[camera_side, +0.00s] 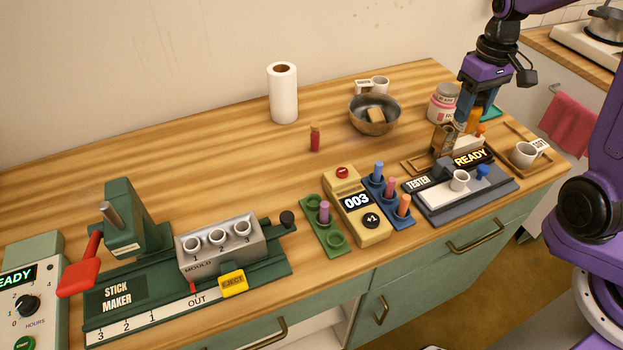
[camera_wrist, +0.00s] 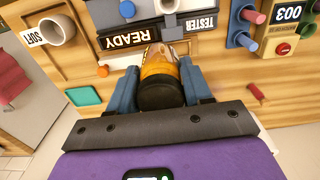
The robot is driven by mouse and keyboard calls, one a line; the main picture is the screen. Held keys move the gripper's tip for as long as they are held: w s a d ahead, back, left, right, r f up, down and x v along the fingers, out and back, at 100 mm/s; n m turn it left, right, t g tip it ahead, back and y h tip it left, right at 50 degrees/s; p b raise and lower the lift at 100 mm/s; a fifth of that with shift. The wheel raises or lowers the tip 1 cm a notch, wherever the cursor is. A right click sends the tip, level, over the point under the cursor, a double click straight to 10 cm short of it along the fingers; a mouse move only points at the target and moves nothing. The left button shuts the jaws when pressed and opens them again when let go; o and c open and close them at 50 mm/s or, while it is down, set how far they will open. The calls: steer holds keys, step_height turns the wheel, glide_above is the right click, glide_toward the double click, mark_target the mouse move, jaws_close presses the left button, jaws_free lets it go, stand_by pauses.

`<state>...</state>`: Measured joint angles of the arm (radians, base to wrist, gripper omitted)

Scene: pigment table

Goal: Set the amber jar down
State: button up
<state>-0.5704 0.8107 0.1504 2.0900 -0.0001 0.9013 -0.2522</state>
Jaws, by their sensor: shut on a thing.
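The amber jar (camera_wrist: 158,68) shows in the wrist view, amber with a dark top toward the camera. My gripper (camera_wrist: 160,88) has its two blue fingers on either side of the jar and is shut on it. In the side view my gripper (camera_side: 474,114) is at the back right, just behind the tester (camera_side: 466,191), with the amber jar (camera_side: 473,122) partly hidden between the fingers. I cannot tell whether the jar's base touches anything.
The tester's READY sign (camera_side: 473,157) is close in front. A brown object (camera_side: 443,139) stands just left of the gripper, and a pink-labelled jar (camera_side: 443,104) behind it. A white cup (camera_side: 523,155) is at right, a metal bowl (camera_side: 374,116) at left. A teal mat (camera_wrist: 84,96) is bare.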

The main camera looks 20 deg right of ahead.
steer(key=w+a+f+n, duration=0.1)
steer(key=a+n, duration=1.7)
steer(key=a, duration=1.2)
steer(key=shift+a, duration=0.2)
steer(key=shift+w, duration=0.1)
steer(key=w+a+f, duration=0.2)
steer(key=w+f, duration=0.1)
steer(key=w+a+f, duration=0.3)
steer(key=w, duration=0.1)
steer(key=w+a+f, duration=0.2)
steer(key=w+f, duration=0.1)
steer(key=shift+w+a, duration=0.3)
steer(key=shift+a, duration=0.1)
steer(key=shift+w+a+f, duration=0.15)
steer(key=shift+w+f, duration=0.05)
steer(key=shift+f, duration=0.2)
steer(key=shift+w+a+f, duration=0.1)
steer(key=shift+f, duration=1.35)
steer(key=shift+f, duration=0.2)
